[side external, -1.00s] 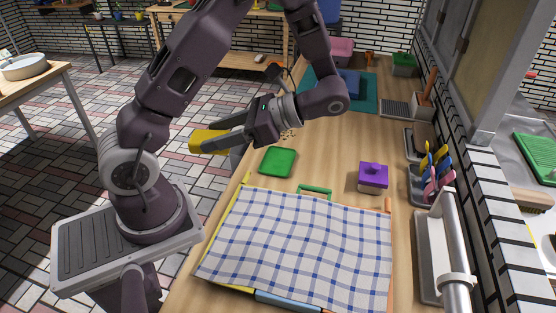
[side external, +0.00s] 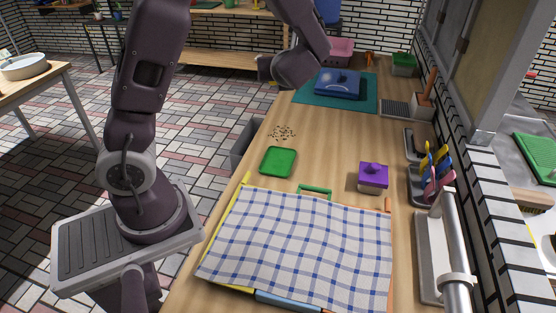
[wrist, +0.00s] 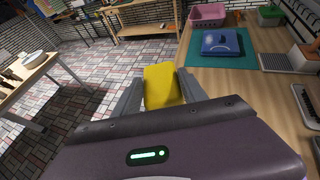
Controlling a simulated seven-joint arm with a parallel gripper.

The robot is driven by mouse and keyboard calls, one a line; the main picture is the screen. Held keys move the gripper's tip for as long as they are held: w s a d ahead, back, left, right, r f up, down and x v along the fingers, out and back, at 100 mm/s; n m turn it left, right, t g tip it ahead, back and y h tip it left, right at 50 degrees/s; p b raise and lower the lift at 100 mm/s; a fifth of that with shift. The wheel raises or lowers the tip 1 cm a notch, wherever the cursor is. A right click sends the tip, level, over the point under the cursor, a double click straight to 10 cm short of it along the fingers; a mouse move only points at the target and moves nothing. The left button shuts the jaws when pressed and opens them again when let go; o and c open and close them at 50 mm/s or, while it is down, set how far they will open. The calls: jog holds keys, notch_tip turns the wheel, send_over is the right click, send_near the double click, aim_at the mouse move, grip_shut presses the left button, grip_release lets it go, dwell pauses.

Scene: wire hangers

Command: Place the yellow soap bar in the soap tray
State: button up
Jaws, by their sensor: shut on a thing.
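The yellow soap bar (wrist: 162,85) is between the two grey fingers of my gripper (wrist: 160,88) in the wrist view. The gripper is shut on it, with the soap's far end beyond the fingertips. In the side external view the soap and fingers are hidden behind my forearm near the counter's far left edge. I cannot tell for sure which thing is the soap tray. A flat green tray (side external: 278,162) lies empty on the counter, and a grey ribbed tray (side external: 395,107) lies at the back right, also seen in the wrist view (wrist: 278,62).
A blue object (side external: 338,84) sits on a teal mat (side external: 302,96). A pink basin (side external: 341,50) and green box (side external: 404,64) stand behind. A purple-lidded box (side external: 373,178), a checked cloth (side external: 300,240) and a utensil holder (side external: 417,187) are nearer. Mid-counter is mostly clear, apart from crumbs (side external: 284,132).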

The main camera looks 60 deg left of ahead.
aim_at(279, 165)
notch_tip(279, 165, down, 27)
jog(key=shift+f, duration=0.2)
jog(key=o, duration=1.4)
jog(key=shift+o, duration=0.2)
